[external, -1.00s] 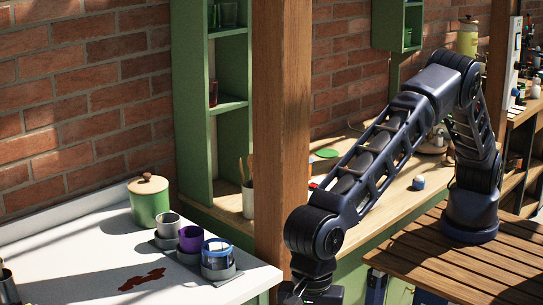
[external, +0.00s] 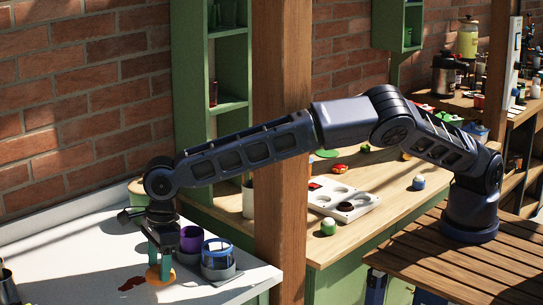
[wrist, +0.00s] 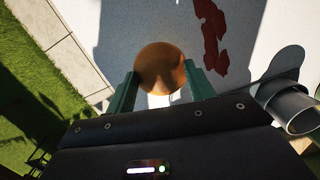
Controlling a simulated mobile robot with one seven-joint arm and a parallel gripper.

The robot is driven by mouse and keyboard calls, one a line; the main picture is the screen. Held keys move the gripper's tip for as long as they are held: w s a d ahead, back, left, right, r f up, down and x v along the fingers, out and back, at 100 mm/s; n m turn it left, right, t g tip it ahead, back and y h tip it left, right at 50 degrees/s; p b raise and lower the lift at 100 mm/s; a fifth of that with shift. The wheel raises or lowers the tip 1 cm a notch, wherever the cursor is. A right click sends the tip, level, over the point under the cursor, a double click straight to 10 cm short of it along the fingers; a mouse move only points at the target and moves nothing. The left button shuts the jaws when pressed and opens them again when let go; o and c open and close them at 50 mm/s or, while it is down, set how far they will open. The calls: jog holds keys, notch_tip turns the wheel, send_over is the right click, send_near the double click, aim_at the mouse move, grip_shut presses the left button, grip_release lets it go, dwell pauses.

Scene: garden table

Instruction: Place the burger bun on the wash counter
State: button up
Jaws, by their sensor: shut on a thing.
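The burger bun (external: 160,277) is round and orange-brown. My gripper (external: 161,268) is shut on it, with its green fingers pointing down over the white wash counter (external: 75,250). In the wrist view the bun (wrist: 160,66) sits between the two finger tips (wrist: 159,74), and the speckled white counter top (wrist: 130,20) is beneath it. The bun is at or very close to the counter top; I cannot tell whether it touches.
A dark red stain (external: 130,284) lies beside the bun. The green canister is partly hidden behind my arm.

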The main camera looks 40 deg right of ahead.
jog(key=w+d+r+m, duration=0.1)
jog(key=w+r+m, duration=0.1)
jog(key=w, duration=0.7)
jog(key=shift+d, duration=0.4)
jog(key=shift+d+f, duration=0.1)
jog(key=shift+f, duration=3.7)
jog(key=o, duration=1)
notch_tip(320, 180, up, 8)
jog(key=d, duration=0.1)
jog(key=shift+s+f, duration=0.15)
jog(key=shift+f, duration=0.1)
